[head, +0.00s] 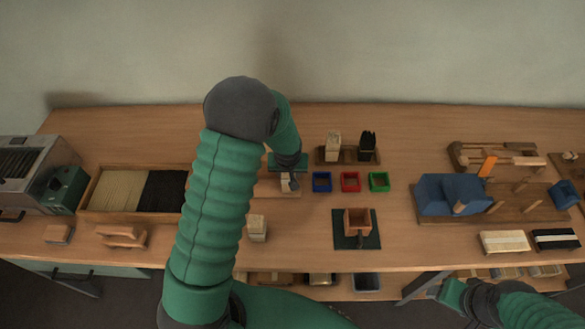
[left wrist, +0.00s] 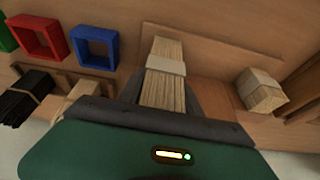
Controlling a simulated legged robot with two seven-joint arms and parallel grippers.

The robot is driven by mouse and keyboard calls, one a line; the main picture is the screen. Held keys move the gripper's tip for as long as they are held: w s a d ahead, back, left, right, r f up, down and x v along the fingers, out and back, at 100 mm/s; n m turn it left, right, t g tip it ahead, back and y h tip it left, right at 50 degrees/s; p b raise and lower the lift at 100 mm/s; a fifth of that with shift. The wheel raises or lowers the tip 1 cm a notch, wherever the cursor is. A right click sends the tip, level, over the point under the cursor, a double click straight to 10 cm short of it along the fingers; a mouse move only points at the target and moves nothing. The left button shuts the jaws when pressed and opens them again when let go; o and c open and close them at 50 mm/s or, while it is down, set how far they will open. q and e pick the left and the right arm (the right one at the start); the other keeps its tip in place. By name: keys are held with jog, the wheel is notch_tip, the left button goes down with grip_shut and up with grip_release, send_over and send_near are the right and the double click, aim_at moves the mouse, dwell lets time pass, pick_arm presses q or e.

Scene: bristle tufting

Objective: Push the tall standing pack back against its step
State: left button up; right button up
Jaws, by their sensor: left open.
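The tall standing pack (left wrist: 165,80) is a bundle of pale bristles with a light paper band. It stands upright in the left wrist view, between the dark fingers of my left gripper (left wrist: 170,108); contact with either finger cannot be made out. In the head view, the pack (head: 287,187) is partly hidden under my left gripper (head: 289,178). The left gripper is open. A wooden board (left wrist: 205,68) lies by the pack, perhaps its step; any gap between them is unclear. My right gripper (head: 447,292) is low at the right, away from the pack, its jaws unclear.
A shorter banded pack (head: 257,228) stands nearer the front. Blue (head: 321,182), red (head: 350,182) and green (head: 379,182) square frames sit to the right. Behind them, a pale bundle (head: 333,147) and a black bundle (head: 367,146) stand on a wooden holder. A bristle tray (head: 134,212) lies left.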

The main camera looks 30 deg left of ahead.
pick_arm(q)
notch_tip(320, 180, up, 4)
jog(key=w+a, duration=0.2)
jog(key=s+d+r, duration=0.5)
jog(key=s+r, duration=0.2)
jog(key=r, duration=0.4)
jog(key=shift+r+p, duration=0.3)
pick_arm(e)
jog(key=shift+w+a+r, duration=0.2)
jog(key=shift+w+a, duration=0.15)
jog(key=shift+a, duration=0.35)
jog(key=shift+w+a+r, duration=0.2)
jog(key=shift+w+a, duration=0.15)
jog(key=shift+a, duration=0.3)
pick_arm(q)
jog(key=shift+d, duration=0.2)
pick_arm(e)
jog(key=shift+d+f, duration=0.1)
jog(key=shift+d, duration=0.2)
